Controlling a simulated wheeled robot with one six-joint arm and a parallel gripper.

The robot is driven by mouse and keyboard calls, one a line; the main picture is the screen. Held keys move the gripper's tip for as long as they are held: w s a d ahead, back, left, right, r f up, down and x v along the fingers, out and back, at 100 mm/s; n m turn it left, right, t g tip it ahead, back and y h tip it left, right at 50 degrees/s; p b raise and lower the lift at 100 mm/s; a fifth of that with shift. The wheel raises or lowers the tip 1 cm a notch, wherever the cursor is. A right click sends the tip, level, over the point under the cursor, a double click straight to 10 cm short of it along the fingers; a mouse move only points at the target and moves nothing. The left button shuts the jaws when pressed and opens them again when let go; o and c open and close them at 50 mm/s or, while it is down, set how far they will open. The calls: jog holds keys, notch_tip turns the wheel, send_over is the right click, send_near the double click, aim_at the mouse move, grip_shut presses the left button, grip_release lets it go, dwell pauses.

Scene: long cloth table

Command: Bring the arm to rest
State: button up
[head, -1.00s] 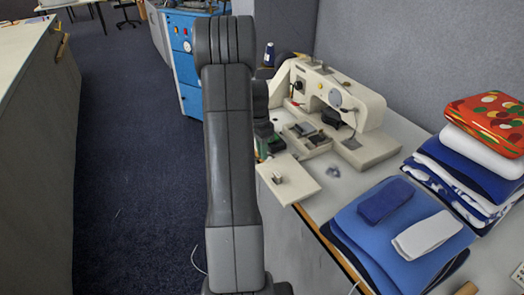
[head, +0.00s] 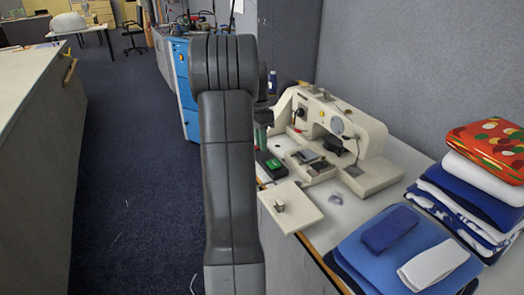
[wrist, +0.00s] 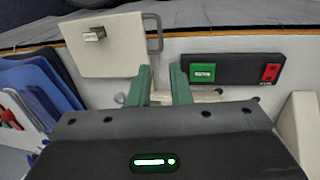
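My arm stands upright in the middle of the head view and hides much of my gripper. A green finger of my gripper (head: 262,136) shows just right of the arm, beside the sewing machine. In the wrist view my gripper (wrist: 160,72) has its two green fingers apart, with a clear gap and nothing held between them. It is above the table, between a pale plate (wrist: 105,45) and a black switch box with green and red buttons (wrist: 230,69).
A cream sewing machine (head: 368,135) stands on the table. Blue folded cloths (head: 360,262) carry a dark blue and a white piece. A stack of folded fabrics (head: 462,190) is at right, by the grey partition (head: 400,60). Dark carpet (head: 125,180) is open at left.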

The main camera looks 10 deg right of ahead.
dwell(0.3)
jog(key=f, duration=0.4)
jog(key=s+f, duration=0.1)
jog(key=f, duration=0.4)
jog(key=s+f, duration=0.1)
jog(key=f, duration=0.3)
jog(key=shift+s+d+f, duration=0.2)
jog(key=shift+d+f, duration=0.1)
jog(key=shift+a, duration=0.1)
